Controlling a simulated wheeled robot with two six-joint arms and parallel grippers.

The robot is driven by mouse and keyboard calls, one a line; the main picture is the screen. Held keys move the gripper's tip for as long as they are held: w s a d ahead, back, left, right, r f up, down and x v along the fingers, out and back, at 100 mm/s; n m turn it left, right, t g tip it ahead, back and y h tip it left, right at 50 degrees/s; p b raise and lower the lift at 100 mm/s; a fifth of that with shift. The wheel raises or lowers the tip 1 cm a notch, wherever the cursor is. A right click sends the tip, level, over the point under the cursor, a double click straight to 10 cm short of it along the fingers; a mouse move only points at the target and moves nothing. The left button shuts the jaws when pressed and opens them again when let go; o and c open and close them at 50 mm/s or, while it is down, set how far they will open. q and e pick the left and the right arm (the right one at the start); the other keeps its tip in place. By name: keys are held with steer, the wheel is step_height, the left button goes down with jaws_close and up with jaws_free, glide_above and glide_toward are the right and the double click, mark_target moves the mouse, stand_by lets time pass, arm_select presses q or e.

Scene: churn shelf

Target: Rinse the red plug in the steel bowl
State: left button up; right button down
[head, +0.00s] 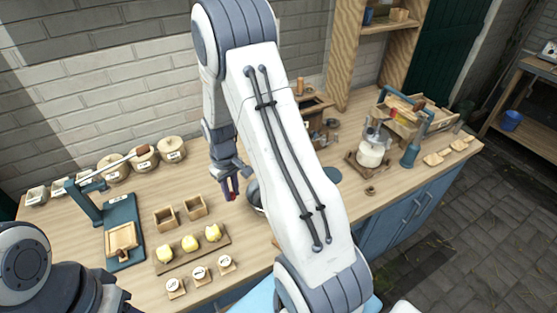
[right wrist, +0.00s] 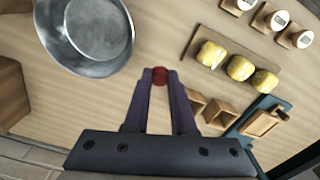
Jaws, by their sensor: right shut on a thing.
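The red plug (right wrist: 159,76) is a small dark red piece pinched between the fingertips of my right gripper (right wrist: 160,73) in the right wrist view. In the head view, my right gripper (head: 232,186) points down over the worktop, just left of the steel bowl. The steel bowl (right wrist: 119,42) is round, grey and shiny; it lies at the upper left of the right wrist view, apart from the fingertips. In the head view only a sliver of the bowl (head: 253,194) shows, as my white right arm covers the rest. My left arm enters at the lower left; its fingertips do not show.
A teal lever press (head: 125,222) stands further left. Several lidded crocks (head: 172,150) line the wall. A white-bodied churn (head: 371,152) stands right.

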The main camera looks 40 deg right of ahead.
arm_select(q)
step_height(320, 180, up, 4)
steer(key=p, duration=0.3)
arm_select(e)
steer(key=s+d+r, duration=0.2)
steer(key=d, duration=1)
arm_select(q)
step_height(320, 180, down, 8)
steer(key=b, duration=0.8)
steer(key=shift+r, duration=0.2)
arm_select(e)
steer(key=shift+n, duration=0.5)
steer(key=shift+s+d+f, duration=0.1)
steer(key=shift+s+f, duration=0.05)
steer(key=shift+f, duration=2.4)
steer(key=shift+s+f, duration=0.1)
steer(key=shift+f, duration=2.4)
arm_select(q)
steer(key=shift+r, duration=0.1)
arm_select(e)
steer(key=shift+w+a, duration=0.1)
steer(key=shift+a, duration=0.2)
steer(key=shift+d, duration=0.3)
arm_select(q)
steer(key=shift+r, duration=0.1)
arm_select(e)
steer(key=shift+a, duration=0.3)
